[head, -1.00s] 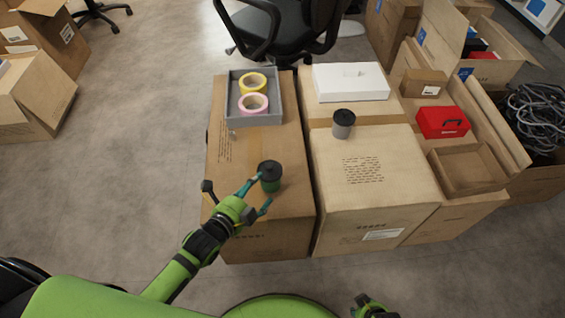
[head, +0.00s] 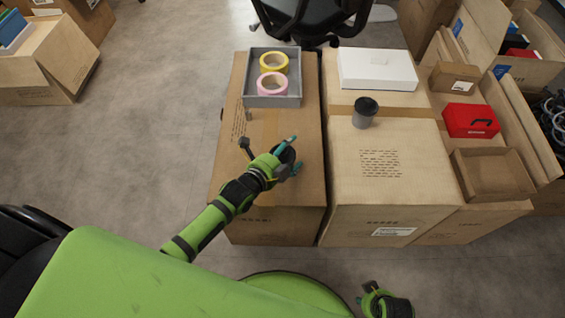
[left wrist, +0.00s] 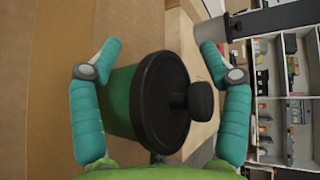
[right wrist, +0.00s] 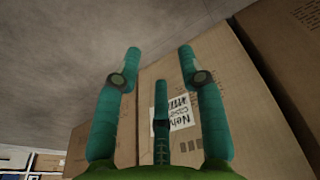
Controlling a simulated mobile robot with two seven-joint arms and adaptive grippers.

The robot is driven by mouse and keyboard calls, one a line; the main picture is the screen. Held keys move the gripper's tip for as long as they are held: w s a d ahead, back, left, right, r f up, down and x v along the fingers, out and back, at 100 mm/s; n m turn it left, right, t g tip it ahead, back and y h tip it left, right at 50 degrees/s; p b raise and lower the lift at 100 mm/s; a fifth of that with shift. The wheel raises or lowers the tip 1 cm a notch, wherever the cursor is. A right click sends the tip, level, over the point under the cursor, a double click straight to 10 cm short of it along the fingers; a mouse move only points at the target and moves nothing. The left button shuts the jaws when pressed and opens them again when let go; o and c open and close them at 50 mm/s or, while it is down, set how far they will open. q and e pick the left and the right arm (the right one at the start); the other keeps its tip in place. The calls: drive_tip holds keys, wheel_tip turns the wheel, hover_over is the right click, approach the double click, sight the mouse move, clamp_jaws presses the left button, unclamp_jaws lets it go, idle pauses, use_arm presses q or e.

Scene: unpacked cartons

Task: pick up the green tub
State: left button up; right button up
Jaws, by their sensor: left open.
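The green tub (left wrist: 120,101) with a black lid and knob shows large in the left wrist view. It stands between the two teal fingers of my left gripper (left wrist: 162,95), which are open on either side of it. In the head view my left gripper (head: 293,157) is over the left carton, and the tub's dark lid (head: 286,154) is mostly hidden behind it. My right gripper (right wrist: 160,65) has its fingers apart, with nothing between them, facing a carton side with a label. In the head view it is low at the bottom edge (head: 375,295).
The left carton (head: 262,195) also bears a grey tray (head: 272,101) with a yellow and a pink tape roll. On the middle carton (head: 375,205) stand a grey tub (head: 365,112) and a white box (head: 377,69). A red case (head: 470,120) and open box (head: 492,173) are to the right.

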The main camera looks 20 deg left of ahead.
use_arm(q)
drive_tip(key=c, duration=0.9)
drive_tip(key=shift+r, duration=0.15)
